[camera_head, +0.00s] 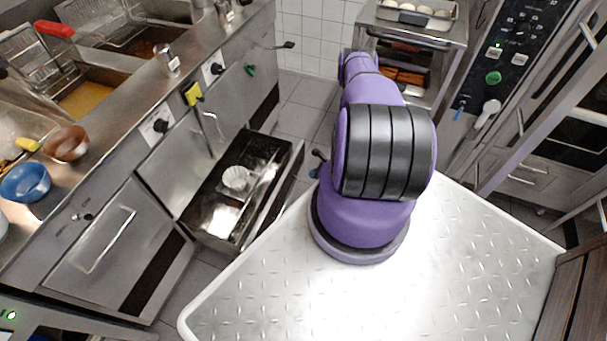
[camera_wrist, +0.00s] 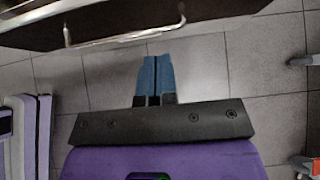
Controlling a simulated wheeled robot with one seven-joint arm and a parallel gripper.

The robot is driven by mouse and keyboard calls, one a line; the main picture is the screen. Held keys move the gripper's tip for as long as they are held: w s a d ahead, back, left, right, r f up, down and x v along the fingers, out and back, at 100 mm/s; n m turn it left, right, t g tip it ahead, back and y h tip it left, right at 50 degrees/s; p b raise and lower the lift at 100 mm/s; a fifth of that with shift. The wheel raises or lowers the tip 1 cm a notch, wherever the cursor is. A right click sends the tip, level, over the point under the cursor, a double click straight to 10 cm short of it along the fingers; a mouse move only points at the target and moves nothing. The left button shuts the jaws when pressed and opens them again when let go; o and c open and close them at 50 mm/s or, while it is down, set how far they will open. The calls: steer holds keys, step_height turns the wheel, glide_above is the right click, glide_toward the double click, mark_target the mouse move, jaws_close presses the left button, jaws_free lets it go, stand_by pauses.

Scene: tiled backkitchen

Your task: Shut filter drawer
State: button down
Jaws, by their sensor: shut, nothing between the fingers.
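The filter drawer (camera_head: 285,190) stands pulled out from under the fryer counter at the left in the head view. It is a dark, open metal bin with a pale, round, ribbed item inside. In the wrist view, the drawer's dark front with its metal bar handle (camera_wrist: 125,38) crosses the top. My gripper (camera_wrist: 153,60) has its two blue fingers together and empty, with their tips just below the handle and a small gap showing in the picture. In the head view, my arm mostly hides the gripper, with a bit of blue showing beside the drawer's outer side.
The fryer counter (camera_head: 150,85) runs along the left, with bowls on top and a closed cabinet door (camera_head: 105,240) beside the drawer. An oven cart (camera_head: 415,45) stands at the back. Tiled floor (camera_head: 300,105) is clear between the counter and cart.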

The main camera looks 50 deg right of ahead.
mark_target(287, 176)
steer(key=x, duration=0.3)
steer(key=r+x, duration=0.1)
steer(key=x, duration=0.3)
steer(key=w+x, duration=0.1)
steer(key=x, duration=0.2)
steer(key=shift+w+a, duration=0.55)
steer(key=shift+w, duration=0.4)
